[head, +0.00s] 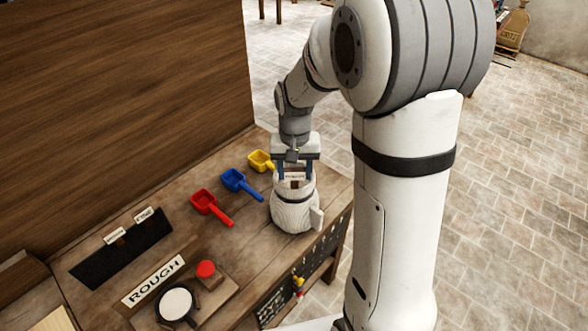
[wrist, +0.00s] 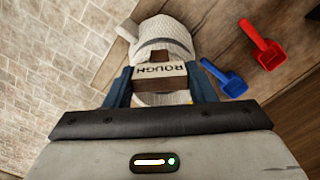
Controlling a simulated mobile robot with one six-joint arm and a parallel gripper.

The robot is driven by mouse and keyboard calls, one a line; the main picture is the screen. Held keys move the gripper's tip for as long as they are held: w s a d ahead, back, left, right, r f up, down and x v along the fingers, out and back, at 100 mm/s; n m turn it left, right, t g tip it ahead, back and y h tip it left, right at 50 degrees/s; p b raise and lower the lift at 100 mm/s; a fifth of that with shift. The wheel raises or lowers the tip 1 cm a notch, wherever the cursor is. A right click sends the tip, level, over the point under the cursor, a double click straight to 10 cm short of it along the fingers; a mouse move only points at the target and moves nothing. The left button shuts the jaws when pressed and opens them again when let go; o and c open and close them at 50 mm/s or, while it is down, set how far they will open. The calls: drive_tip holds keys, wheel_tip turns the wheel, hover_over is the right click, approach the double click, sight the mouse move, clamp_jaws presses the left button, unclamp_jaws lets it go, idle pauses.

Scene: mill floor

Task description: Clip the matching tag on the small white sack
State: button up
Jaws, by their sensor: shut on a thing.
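The small white sack (head: 293,213) stands on the wooden bench near its right end, with a dark tie around its neck and a pale flap at its right side. In the wrist view the sack (wrist: 165,38) lies just beyond the fingers. My gripper (head: 296,172) is shut on a brown wooden tag (wrist: 160,83) with a white label reading ROUGH, upside down in the wrist view. The tag is at the sack's top; I cannot tell whether it is clipped on. Two more white tags (head: 114,236) (head: 143,214) are on a black strip at the left.
Red (head: 205,203), blue (head: 235,182) and yellow (head: 260,160) scoops lie behind the sack. A ROUGH sign (head: 153,280), a round dish with white contents (head: 176,304) and a red-topped item (head: 206,270) are at the front left. A wooden panel (head: 120,90) rises behind.

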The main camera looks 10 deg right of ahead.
sight(295, 179)
drive_tip(key=shift+f, duration=0.2)
drive_tip(key=shift+f+b, duration=1.45)
drive_tip(key=shift+f, duration=0.3)
drive_tip(key=o, duration=1)
drive_tip(key=shift+o, duration=0.2)
drive_tip(key=shift+r, duration=0.1)
wheel_tip(295, 179, up, 8)
drive_tip(key=shift+f+b, duration=0.1)
drive_tip(key=shift+b, duration=0.4)
drive_tip(key=shift+s, duration=0.1)
